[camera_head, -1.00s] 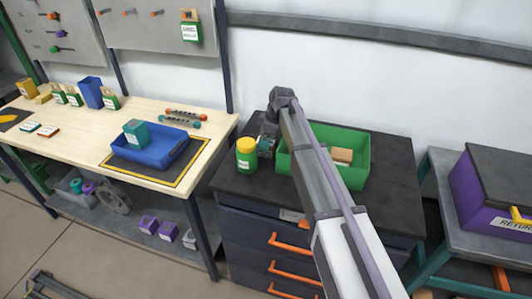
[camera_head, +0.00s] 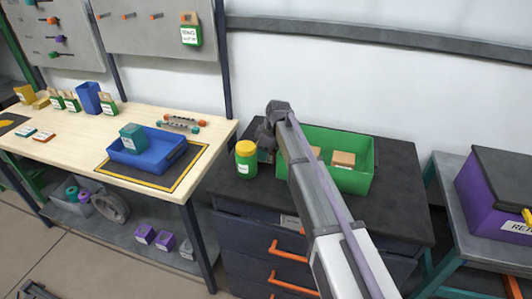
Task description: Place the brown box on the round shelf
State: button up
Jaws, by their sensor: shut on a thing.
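My gripper (camera_head: 266,146) hangs at the far end of my arm, left of the green bin (camera_head: 369,166) and right behind the yellow jar (camera_head: 246,158). It is small and partly hidden, and I cannot make out what is in its jaws. A brown box (camera_head: 343,160) sits in the right part of the green bin, apart from my gripper. Another light brown piece (camera_head: 316,152) shows in the bin beside my arm, partly hidden. My arm covers the bin's left and front parts. I see no round shelf in this view.
The bin and jar stand on a dark drawer cabinet (camera_head: 401,197) with orange handles. A wooden workbench (camera_head: 75,138) at left holds a blue tray (camera_head: 165,158) with a teal box (camera_head: 132,137). A purple box (camera_head: 483,200) stands on a grey table at right.

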jog(key=shift+c, duration=1)
jog(key=shift+r, duration=0.1)
notch_tip(320, 180, up, 18)
jog(key=p, duration=1.8)
